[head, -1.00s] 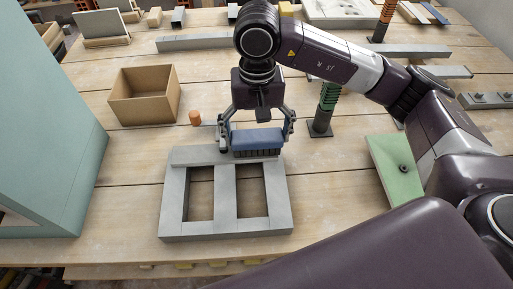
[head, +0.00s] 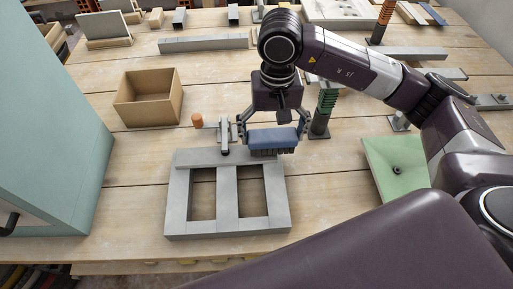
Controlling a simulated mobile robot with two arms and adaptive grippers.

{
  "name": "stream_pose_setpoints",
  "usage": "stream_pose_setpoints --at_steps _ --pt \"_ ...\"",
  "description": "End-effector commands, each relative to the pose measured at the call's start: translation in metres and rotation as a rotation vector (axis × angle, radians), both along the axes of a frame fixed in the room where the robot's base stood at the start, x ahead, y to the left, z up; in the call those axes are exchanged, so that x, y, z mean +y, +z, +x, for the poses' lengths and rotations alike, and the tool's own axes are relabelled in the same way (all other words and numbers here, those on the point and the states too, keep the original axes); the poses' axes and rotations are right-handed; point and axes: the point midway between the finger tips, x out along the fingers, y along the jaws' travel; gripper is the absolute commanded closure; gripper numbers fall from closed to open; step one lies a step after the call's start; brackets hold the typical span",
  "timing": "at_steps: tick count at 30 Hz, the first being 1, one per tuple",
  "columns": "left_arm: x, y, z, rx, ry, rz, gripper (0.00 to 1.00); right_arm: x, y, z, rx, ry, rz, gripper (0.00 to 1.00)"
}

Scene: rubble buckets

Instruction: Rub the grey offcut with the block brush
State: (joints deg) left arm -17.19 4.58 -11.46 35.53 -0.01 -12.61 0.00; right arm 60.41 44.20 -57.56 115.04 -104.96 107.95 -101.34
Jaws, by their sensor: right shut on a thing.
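The block brush (head: 272,135) has a blue block with dark bristles underneath. My right gripper (head: 272,140) is shut on it, one finger at each end. The grey offcut (head: 195,157) looks like the flat bar along the far side of a grey frame with two openings (head: 227,200). The bristles are at the bar's right end, and the brush overhangs past it. I cannot tell if they touch. The brush hides the bar's far right part. My left gripper is not in view.
A grey clamp-like piece (head: 224,140) stands at the bar's far edge, left of the brush, near an orange knob (head: 197,119). A cardboard box (head: 148,97) is farther left. A green post (head: 323,110) and green board (head: 395,165) are right. A teal block (head: 50,130) fills the left.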

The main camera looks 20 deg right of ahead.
Motion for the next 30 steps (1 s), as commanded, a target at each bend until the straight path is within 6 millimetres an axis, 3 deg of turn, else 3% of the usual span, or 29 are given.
stream_pose_setpoints --at_steps 5,15,30 --pt "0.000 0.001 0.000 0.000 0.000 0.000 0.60 0.000 0.004 0.001 -0.002 -0.001 -0.001 0.41" --pt "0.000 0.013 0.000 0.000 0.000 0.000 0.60 0.000 0.039 0.001 -0.002 -0.001 -0.001 0.41" --pt "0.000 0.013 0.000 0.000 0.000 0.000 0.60 0.000 0.040 0.000 0.000 -0.001 0.000 0.41"
